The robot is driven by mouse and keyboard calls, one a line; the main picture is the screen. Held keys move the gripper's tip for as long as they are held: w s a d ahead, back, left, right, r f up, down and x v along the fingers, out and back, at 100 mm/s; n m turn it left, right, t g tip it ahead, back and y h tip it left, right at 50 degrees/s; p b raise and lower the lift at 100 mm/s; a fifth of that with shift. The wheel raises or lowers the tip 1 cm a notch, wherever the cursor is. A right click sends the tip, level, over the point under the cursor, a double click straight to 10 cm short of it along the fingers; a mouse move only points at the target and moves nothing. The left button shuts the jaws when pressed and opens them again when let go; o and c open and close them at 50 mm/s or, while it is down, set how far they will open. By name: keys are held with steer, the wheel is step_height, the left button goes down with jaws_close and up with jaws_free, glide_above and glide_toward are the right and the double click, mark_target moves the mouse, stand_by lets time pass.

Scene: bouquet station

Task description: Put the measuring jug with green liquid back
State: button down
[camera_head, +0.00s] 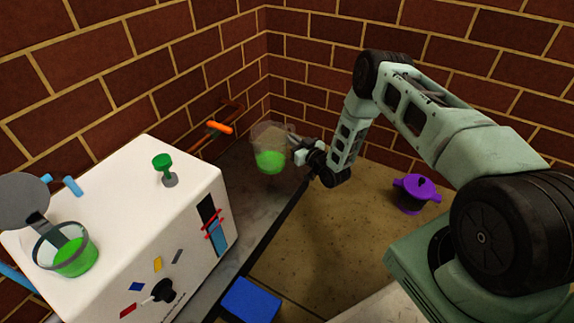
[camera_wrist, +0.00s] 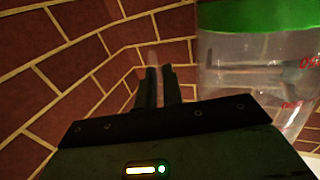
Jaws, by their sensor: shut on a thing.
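The clear measuring jug (camera_head: 268,138) holds green liquid in its lower part and is up in front of the brick corner, above the grey counter. It also shows large at the right of the wrist view (camera_wrist: 250,75), with red markings and the green at the top of that picture. My gripper (camera_head: 297,150) is at the jug's right side, shut on the jug, apparently by its handle. In the wrist view the fingers (camera_wrist: 160,82) are close together beside the jug; the held part is hard to make out.
A white machine (camera_head: 130,230) stands at left, with a green-filled container (camera_head: 75,262) under a raised lid and a green knob (camera_head: 163,163) on top. An orange handle (camera_head: 219,127) is near the wall. A purple pot (camera_head: 415,192) and blue box (camera_head: 250,300) sit lower.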

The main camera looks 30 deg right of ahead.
step_height(320, 180, down, 7)
steer(key=b, duration=0.3)
steer(key=shift+r, duration=0.1)
steer(key=shift+b, duration=0.3)
steer(key=shift+f, duration=0.2)
steer(key=c, duration=1.5)
jaws_free()
steer(key=shift+c, duration=0.2)
steer(key=shift+r, duration=0.15)
steer(key=shift+s+r, duration=0.1)
steer(key=shift+s, duration=0.1)
steer(key=s+d+p, duration=0.2)
steer(key=s+p, duration=0.3)
steer(key=s, duration=0.6)
steer(key=shift+s+d+p, duration=0.15)
steer(key=shift+s+p, duration=0.1)
steer(key=shift+p, duration=0.15)
